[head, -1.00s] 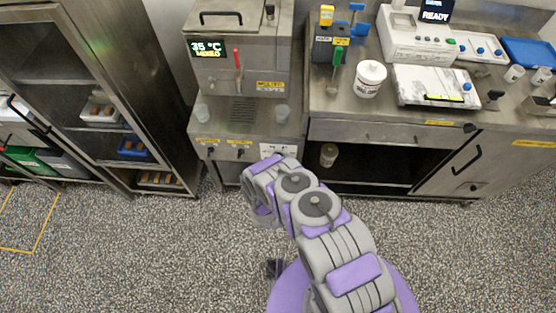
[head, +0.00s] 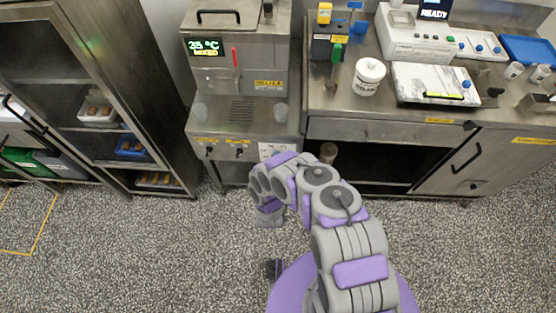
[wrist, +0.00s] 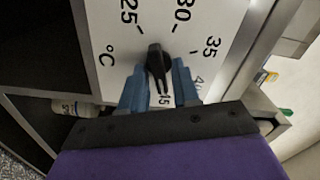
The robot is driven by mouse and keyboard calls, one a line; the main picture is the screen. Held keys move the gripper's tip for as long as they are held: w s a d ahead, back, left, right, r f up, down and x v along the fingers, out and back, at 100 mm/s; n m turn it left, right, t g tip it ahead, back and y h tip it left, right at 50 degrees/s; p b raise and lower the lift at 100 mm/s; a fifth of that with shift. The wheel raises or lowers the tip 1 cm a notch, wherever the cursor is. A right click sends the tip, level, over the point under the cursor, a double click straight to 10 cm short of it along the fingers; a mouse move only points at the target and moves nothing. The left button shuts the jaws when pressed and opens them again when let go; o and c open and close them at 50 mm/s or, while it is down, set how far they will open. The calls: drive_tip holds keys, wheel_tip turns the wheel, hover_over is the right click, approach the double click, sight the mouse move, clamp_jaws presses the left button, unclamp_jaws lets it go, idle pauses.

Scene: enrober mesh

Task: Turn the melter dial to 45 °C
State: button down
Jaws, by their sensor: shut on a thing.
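The melter (head: 238,75) is a steel cabinet with a lit display (head: 204,47); it ends in 5 °C with "MIXED" below, and its first digit is hard to read. In the wrist view, the melter dial (wrist: 157,62) is a black knob on a white plate (wrist: 118,68) marked 25, 30, 35 and, partly covered, higher figures. My gripper (wrist: 160,82) has its two blue fingers on either side of the knob, shut on it. Which mark the knob points to is unclear. In the head view my arm hides the dial, and the fingertips cannot be made out.
Two small black switches (head: 238,152) sit on the melter's front, left of my arm. A red-handled lever (head: 235,59) is above them. A rack with trays (head: 100,110) stands left. A steel bench (head: 400,128) with a white tub (head: 368,77) stands right. The speckled floor is open.

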drive_tip(key=shift+s+f+m, duration=0.15)
drive_tip(key=shift+f+m, duration=0.1)
drive_tip(key=shift+m, duration=0.05)
idle(0.4)
drive_tip(key=c, duration=1.2)
unclamp_jaws()
drive_tip(key=shift+o, duration=0.2)
drive_tip(key=shift+r, duration=0.1)
